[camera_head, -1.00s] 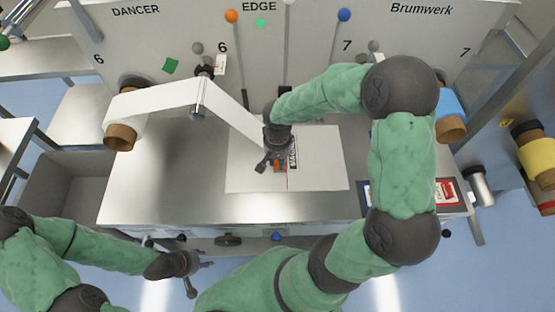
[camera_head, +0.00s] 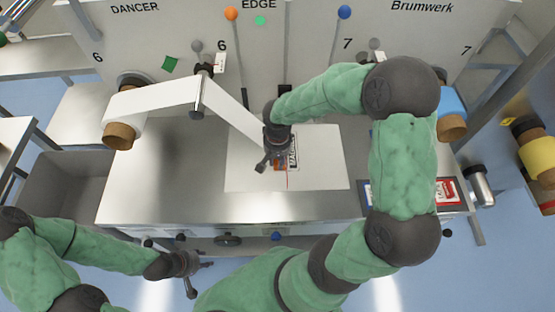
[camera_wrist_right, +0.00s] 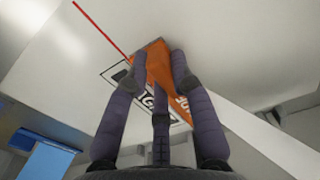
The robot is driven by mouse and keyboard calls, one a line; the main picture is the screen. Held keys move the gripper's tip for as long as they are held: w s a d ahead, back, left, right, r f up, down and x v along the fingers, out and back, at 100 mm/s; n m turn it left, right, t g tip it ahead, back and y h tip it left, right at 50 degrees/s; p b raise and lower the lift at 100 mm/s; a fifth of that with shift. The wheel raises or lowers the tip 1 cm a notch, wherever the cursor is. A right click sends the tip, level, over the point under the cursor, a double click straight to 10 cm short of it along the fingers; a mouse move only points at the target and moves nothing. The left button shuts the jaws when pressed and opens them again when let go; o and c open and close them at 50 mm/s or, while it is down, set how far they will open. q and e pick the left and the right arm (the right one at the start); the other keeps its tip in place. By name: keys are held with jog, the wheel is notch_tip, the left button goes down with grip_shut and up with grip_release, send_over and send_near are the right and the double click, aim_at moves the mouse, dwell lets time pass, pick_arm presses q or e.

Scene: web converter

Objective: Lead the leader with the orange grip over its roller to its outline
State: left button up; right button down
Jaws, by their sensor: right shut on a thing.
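The white leader (camera_head: 160,97) runs from a roll with a brown core (camera_head: 121,135) at the left, over a metal roller (camera_head: 198,92), and slopes down right to my right gripper (camera_head: 271,163). In the right wrist view, the right gripper (camera_wrist_right: 158,62) is shut on the orange grip (camera_wrist_right: 147,52), partly hidden by the fingers. The grip is over a white board (camera_head: 325,165) beside a black-framed printed mark (camera_wrist_right: 118,75) and a red line (camera_wrist_right: 98,30). I cannot tell whether it touches the board. My left gripper (camera_head: 198,276) is open and empty at the table's front.
The steel table (camera_head: 165,185) is clear left of the board. Levers with an orange knob (camera_head: 231,15) and a blue knob (camera_head: 344,12) rise behind. A blue roll (camera_head: 451,108) sits right of my right arm. A grey bin (camera_head: 60,190) stands at the left.

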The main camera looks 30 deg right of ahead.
jog(key=shift+s+f, duration=0.1)
dwell(0.3)
jog(key=c, duration=1)
grip_release()
jog(key=shift+r, duration=0.4)
notch_tip(320, 180, up, 11)
jog(key=shift+r, duration=0.15)
